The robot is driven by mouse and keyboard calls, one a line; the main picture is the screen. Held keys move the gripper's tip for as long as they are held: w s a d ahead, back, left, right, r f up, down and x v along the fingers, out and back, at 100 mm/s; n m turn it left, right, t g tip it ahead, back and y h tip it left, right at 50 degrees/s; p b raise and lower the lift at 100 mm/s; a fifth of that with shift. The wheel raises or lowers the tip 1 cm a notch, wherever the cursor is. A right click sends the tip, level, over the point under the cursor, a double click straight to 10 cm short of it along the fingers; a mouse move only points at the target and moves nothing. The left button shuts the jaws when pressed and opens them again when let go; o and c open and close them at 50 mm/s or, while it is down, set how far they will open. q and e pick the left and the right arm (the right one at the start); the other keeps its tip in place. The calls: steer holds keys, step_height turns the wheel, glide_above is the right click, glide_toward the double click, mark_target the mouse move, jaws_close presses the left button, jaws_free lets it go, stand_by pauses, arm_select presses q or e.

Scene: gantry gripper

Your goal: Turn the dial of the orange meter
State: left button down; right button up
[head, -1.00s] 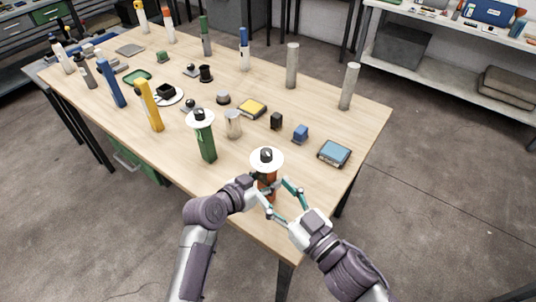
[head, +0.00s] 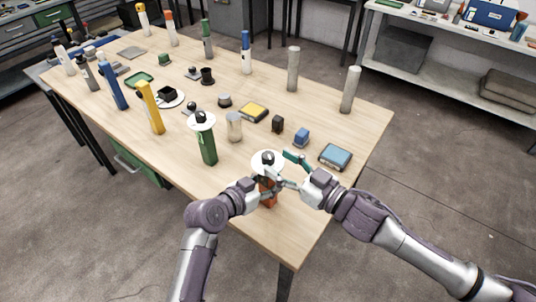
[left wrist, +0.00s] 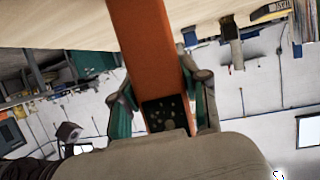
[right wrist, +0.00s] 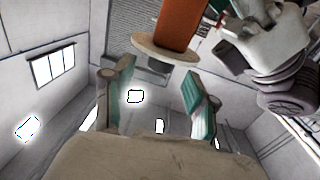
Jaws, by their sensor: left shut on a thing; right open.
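The orange meter (head: 268,199) stands upright near the front edge of the table, with a round white dial plate (head: 259,158) and a dark knob (head: 267,157) on top. My left gripper (head: 264,188) is shut on its orange body below the plate; the body also shows between the fingers in the left wrist view (left wrist: 150,50). My right gripper (head: 281,169) is open beside the dial from the right. In the right wrist view its spread fingers (right wrist: 160,90) lie short of the white plate (right wrist: 160,51) and touch nothing visible.
A green meter (head: 208,150) with a similar white plate stands to the left. A blue-topped box (head: 335,156) and a small blue block (head: 301,138) lie behind the right gripper. A metal cylinder (head: 234,127) and several other upright tools stand farther back.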

mark_target(273, 159)
steer(key=shift+x, duration=2.15)
jaws_close()
